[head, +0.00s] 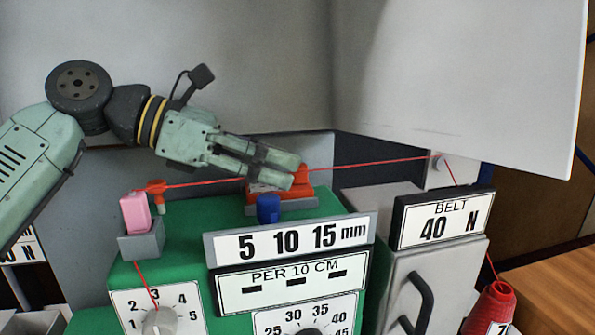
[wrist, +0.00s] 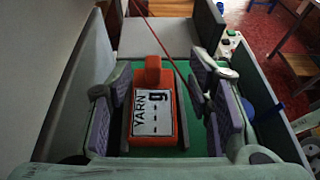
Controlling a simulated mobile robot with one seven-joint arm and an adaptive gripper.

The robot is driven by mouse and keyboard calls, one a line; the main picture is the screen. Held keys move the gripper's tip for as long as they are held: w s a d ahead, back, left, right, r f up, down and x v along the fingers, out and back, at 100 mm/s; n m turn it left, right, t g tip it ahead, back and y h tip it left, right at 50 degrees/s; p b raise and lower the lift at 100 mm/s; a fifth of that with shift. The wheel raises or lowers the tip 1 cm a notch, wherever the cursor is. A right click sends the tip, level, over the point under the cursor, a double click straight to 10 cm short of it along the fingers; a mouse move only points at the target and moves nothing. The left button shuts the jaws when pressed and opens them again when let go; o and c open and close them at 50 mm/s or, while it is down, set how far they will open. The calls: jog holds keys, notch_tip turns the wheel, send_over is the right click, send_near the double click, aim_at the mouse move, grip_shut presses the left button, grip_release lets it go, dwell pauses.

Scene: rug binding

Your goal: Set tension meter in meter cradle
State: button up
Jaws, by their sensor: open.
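The tension meter is an orange block with a white "YARN – – g" display; it shows in the wrist view (wrist: 153,105) and partly in the head view (head: 301,191). It lies on a low grey base (head: 290,207), which looks like the meter cradle, on top of the green machine. Dark walls run along its sides in the wrist view. My gripper (head: 292,172) is tilted down over the meter. In the wrist view my fingers (wrist: 155,90) stand apart on both sides of the meter, with gaps showing. My fingers hide part of the meter in the head view.
Red yarn (head: 365,163) runs across behind the meter, from an orange guide (head: 155,187) to a post at right. A blue knob (head: 268,208) stands in front. A pink block (head: 135,212) sits in a grey holder at left. Grey panels rise behind.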

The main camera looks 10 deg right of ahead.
jog(key=shift+v, duration=1.35)
jog(key=shift+c, duration=0.3)
